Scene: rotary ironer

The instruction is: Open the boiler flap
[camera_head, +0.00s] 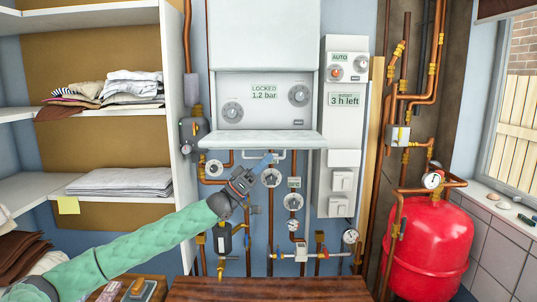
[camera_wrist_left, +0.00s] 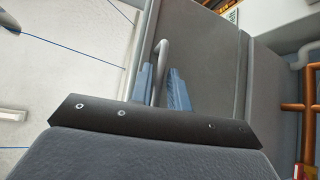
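The white boiler (camera_head: 264,35) hangs on the back wall in the head view. Its flap (camera_head: 262,139) is folded down and sticks out about level, and the grey panel behind it shows. The flap's handle (camera_head: 280,155) hangs below the flap's front edge. My left gripper (camera_head: 268,160) reaches up to the handle from below left. In the left wrist view, the handle's bar (camera_wrist_left: 161,60) runs between the blue fingertips (camera_wrist_left: 163,88), which look closed around it. My right gripper is in neither view.
The uncovered panel has two knobs (camera_head: 233,112) and a display (camera_head: 264,91) reading "LOCKED 1.2 bar". Copper pipes and gauges (camera_head: 293,201) lie below the flap. A control unit (camera_head: 344,105) is at right, shelves (camera_head: 115,103) at left, and a red tank (camera_head: 432,245) far right.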

